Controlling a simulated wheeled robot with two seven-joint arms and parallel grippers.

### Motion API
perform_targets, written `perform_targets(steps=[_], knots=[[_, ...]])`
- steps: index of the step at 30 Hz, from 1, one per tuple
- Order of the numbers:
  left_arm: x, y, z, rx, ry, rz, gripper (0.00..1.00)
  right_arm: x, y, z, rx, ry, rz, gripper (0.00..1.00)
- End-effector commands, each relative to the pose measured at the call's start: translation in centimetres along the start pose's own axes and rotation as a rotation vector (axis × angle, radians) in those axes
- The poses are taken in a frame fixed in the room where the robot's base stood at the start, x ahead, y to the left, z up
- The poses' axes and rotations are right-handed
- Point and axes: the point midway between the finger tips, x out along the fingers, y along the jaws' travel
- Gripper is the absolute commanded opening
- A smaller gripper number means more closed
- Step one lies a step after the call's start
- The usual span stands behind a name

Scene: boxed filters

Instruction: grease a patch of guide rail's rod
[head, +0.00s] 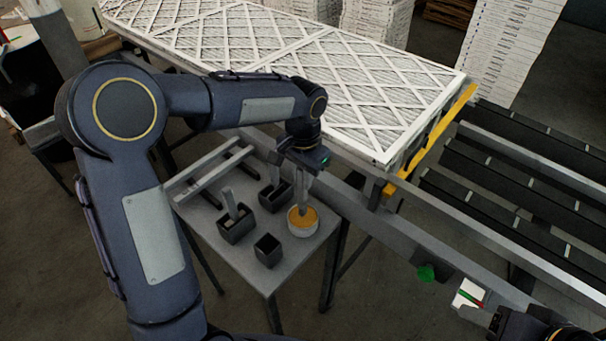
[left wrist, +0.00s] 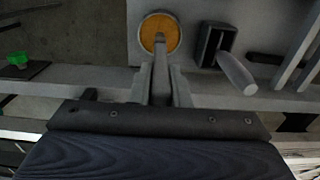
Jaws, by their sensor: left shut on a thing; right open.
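My left gripper (head: 303,176) is shut on a slim grey tool (head: 302,197), pointing down over the tub of orange grease (head: 303,231). In the left wrist view the tool (left wrist: 160,50) reaches from between the fingers (left wrist: 160,88) to the tub (left wrist: 159,33); its tip lies at or in the grease, and I cannot tell how deep. Two parallel grey rods on a frame (head: 208,172), apparently the guide rail, lie at the small table's back left, apart from the tool. My right gripper (head: 494,321) shows only partly at the bottom right, open, its fingers hardly visible.
Black holders stand on the small table (head: 290,262): two (head: 236,229) (head: 272,200) with grey handles in them, one empty (head: 267,250). Large white filters (head: 330,75) lie behind. A conveyor (head: 500,170) with a green button (head: 426,273) is at right.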

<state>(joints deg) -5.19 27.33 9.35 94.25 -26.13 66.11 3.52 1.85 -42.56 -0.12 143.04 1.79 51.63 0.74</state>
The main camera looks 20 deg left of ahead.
Motion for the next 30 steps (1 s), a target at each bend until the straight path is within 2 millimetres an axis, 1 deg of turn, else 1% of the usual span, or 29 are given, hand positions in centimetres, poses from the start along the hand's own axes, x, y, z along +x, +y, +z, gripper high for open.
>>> perform_targets(steps=[14,30], knots=[[0.01,0.01,0.0,0.0,0.0,0.0,0.0,0.02,0.01,0.01,0.0,0.0,0.0,0.55],[0.65,0.02,0.01,0.001,0.0,0.0,0.0,0.41,0.19,0.21,0.0,0.0,0.0,0.55]])
